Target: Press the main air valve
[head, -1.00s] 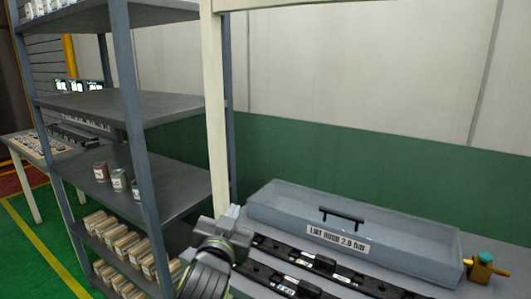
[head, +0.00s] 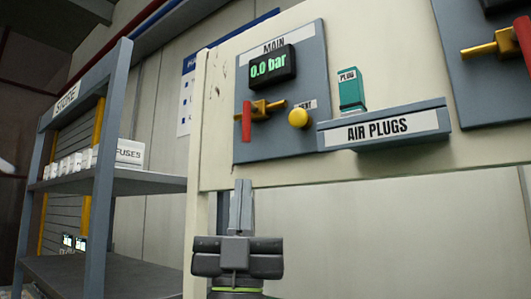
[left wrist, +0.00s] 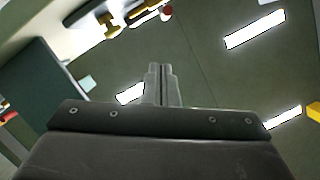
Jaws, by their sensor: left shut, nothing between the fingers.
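The main air valve (head: 262,110) has a brass body and a red handle that hangs down. It is on a grey panel (head: 308,60) marked MAIN, under a display (head: 272,67) reading 0.0 bar. A round yellow button (head: 298,118) is just right of the valve, under a small label that is hard to read. My left gripper (head: 241,190) is shut and empty, fingers pointing up, lower in the picture than the valve and apart from it. Its closed fingers also show in the left wrist view (left wrist: 161,72). My right gripper is not in view.
A grey AIR PLUGS holder (head: 385,128) juts out right of the button, with a green plug (head: 351,90) above it. Another panel with a brass and red valve (head: 492,47) is at the far right. A grey shelf (head: 150,182) with fuse boxes stands left.

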